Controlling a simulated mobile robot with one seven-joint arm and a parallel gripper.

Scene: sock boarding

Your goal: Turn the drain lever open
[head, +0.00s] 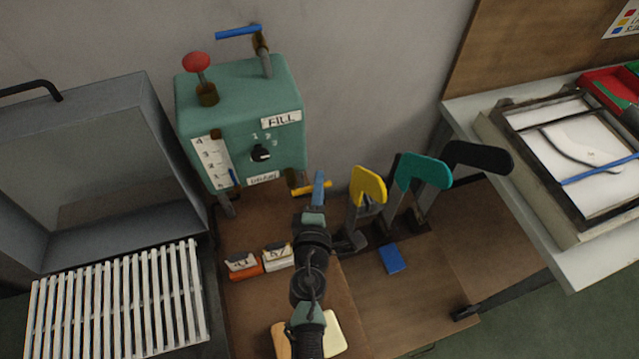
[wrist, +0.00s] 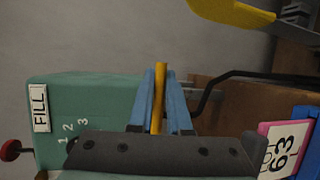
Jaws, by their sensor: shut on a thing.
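The drain lever (head: 302,189) is a short yellow handle at the lower right of the teal tank (head: 240,115), beside a small label that seems to read DRAIN (head: 263,178). In the head view it lies roughly sideways. My gripper (head: 319,180) is at the lever, its blue fingers partly covering it. In the wrist view the yellow lever (wrist: 159,98) sits between the two blue fingers of my gripper (wrist: 160,85), which is shut on it. The valve body behind the lever is mostly hidden.
A blue fill lever (head: 238,32) and red knob (head: 196,62) top the tank. Yellow (head: 368,185), teal (head: 422,170) and black (head: 478,157) boards stand close on the right. A white slatted rack (head: 115,305) is at left. Tagged small blocks (head: 243,265) lie below the tank.

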